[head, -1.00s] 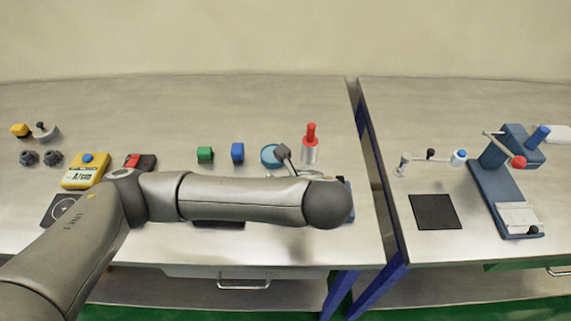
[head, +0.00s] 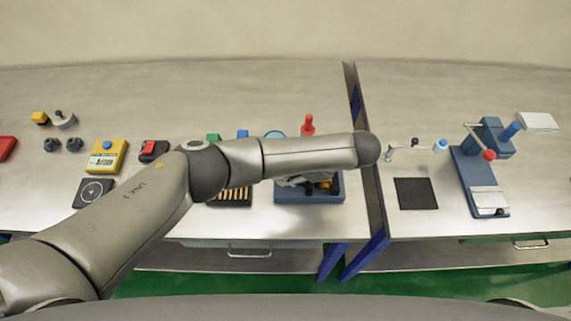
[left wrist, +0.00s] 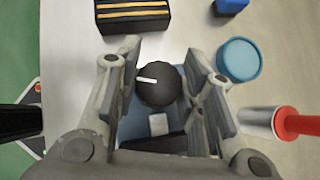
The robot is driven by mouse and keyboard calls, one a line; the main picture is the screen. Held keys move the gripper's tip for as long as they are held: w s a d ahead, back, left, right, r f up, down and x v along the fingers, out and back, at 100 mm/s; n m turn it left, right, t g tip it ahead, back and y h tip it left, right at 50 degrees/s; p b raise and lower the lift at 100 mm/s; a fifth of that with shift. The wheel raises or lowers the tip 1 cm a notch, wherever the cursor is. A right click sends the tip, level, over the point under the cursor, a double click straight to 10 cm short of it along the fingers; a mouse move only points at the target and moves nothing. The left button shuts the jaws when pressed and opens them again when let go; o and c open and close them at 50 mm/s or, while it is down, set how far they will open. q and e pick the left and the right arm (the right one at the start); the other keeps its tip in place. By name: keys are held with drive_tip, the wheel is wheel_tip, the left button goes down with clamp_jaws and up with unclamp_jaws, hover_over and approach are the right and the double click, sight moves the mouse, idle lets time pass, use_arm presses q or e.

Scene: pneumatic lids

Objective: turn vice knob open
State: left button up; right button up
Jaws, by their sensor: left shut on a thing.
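The vice (head: 290,196) is a blue block at the front right of the left table, partly covered by my left arm in the head view. Its round black knob (left wrist: 157,84) with a white mark shows in the left wrist view, with a small grey block and dark part just below it. My left gripper (left wrist: 162,92) has one finger on each side of the knob and is shut on it. In the head view the left gripper (head: 303,183) shows only partly, under the forearm at the vice. My right gripper is not in view.
A black box with orange stripes (head: 232,199) stands left of the vice. Behind are a teal disc (left wrist: 239,60), a blue cube (left wrist: 230,5) and a red-topped cylinder (head: 308,124). A gap separates the right table, which holds a blue press (head: 470,175) and black mat (head: 415,193).

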use_arm(q)
drive_tip(key=shift+n+g, duration=1.2)
drive_tip(key=shift+n, duration=0.4)
drive_tip(key=o, duration=1)
drive_tip(key=shift+r, duration=0.1)
drive_tip(key=shift+w+d+r, duration=0.1)
drive_tip(key=shift+w+r, duration=0.05)
drive_tip(key=shift+r, duration=1.2)
wheel_tip(320, 180, up, 7)
drive_tip(key=shift+r, duration=0.1)
